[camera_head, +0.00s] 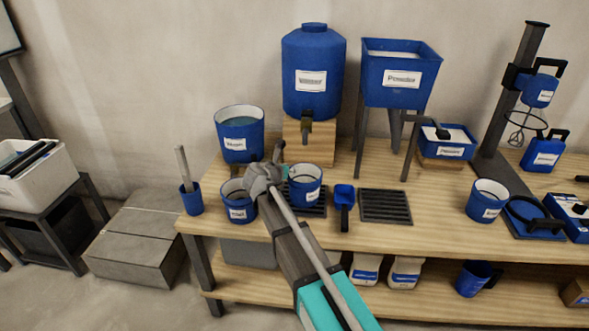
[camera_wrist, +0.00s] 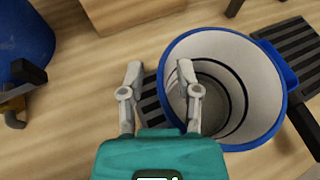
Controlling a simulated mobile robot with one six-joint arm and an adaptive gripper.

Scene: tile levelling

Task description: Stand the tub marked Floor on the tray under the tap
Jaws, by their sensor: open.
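A blue tub with a white inside and a label too small to read (camera_head: 305,186) stands upright on the slatted dark tray (camera_head: 320,211) below the tap (camera_head: 307,121). The tub fills the right of the wrist view (camera_wrist: 276,68), with tray slats (camera_wrist: 151,105) showing at its left. My gripper (camera_head: 270,172) is at the tub's left side, open and empty. In the wrist view my right finger overlaps the tub's left rim, and my left finger is outside it. I cannot tell whether they touch. Which tub is marked Floor cannot be read for certain.
Another labelled tub (camera_head: 237,210) stands just left of my gripper, with a larger bucket (camera_head: 239,148) behind. A scoop (camera_head: 344,197) and a second slatted tray (camera_head: 386,207) lie to the right. A third tub (camera_head: 487,206) is further right, with clear bench (camera_head: 435,207) between.

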